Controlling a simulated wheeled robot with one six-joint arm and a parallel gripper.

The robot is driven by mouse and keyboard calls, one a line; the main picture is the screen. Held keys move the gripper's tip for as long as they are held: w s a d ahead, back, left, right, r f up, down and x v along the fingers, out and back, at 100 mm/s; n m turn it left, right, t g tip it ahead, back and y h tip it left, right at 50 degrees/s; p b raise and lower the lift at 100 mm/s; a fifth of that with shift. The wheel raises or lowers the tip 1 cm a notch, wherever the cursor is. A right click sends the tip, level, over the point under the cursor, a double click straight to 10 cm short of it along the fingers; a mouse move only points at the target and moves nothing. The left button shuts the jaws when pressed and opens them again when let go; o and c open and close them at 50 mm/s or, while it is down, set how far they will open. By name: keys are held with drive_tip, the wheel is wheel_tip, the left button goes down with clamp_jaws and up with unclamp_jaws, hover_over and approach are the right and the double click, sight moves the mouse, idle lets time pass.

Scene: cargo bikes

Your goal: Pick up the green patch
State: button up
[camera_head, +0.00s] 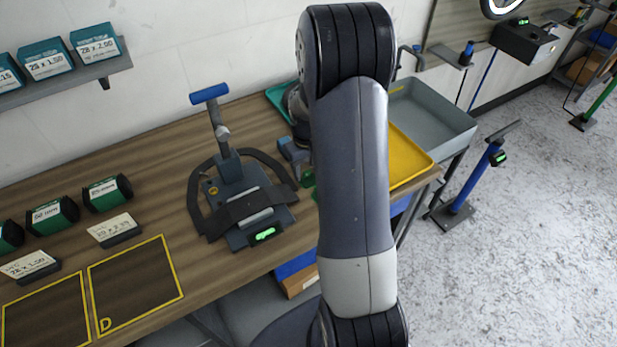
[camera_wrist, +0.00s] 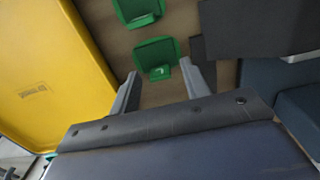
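In the wrist view, a green square piece (camera_wrist: 155,52) with a small raised green tab lies on the brown wooden bench, just beyond my fingertips. A second, similar green piece (camera_wrist: 136,10) lies farther off at the top edge. I cannot tell which of them is the patch. My gripper (camera_wrist: 159,70) is open, with its two grey fingers apart and nothing seen held between them.
A yellow tray (camera_wrist: 45,85) lies close on the left in the wrist view; it shows right of my arm in the head view (camera_head: 408,158). A dark stand with a blue handle (camera_head: 210,95) and black straps stands on the bench. A grey bin (camera_head: 435,115) is at the back right.

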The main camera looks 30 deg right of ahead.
drive_tip(key=c, duration=0.7)
drive_tip(key=shift+r, duration=0.1)
drive_tip(key=shift+c, duration=0.2)
